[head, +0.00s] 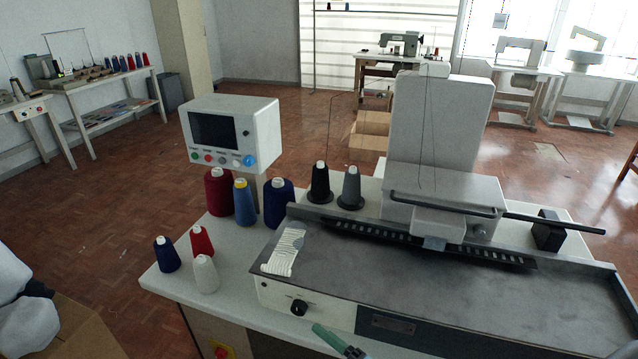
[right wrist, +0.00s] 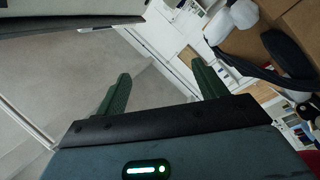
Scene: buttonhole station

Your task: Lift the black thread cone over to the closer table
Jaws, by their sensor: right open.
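The black thread cone (head: 319,184) stands upright in the head view, behind the left end of the machine's steel bed, just left of a dark grey cone (head: 350,188). The pale table (head: 225,295) under the machine is the closest table in view. A green finger of my right gripper (head: 328,338) shows at the bottom edge of the head view, in front of the machine and well short of the black cone. In the right wrist view, both green fingers of my right gripper (right wrist: 161,72) are apart with nothing between them. My left gripper is out of view.
Red, blue and navy cones (head: 278,203) stand left of the black cone, below a control panel (head: 232,135). Three small cones (head: 205,274) stand at the table's front left. A cardboard box (head: 75,330) stands at lower left. A rod (head: 555,222) juts right from the machine.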

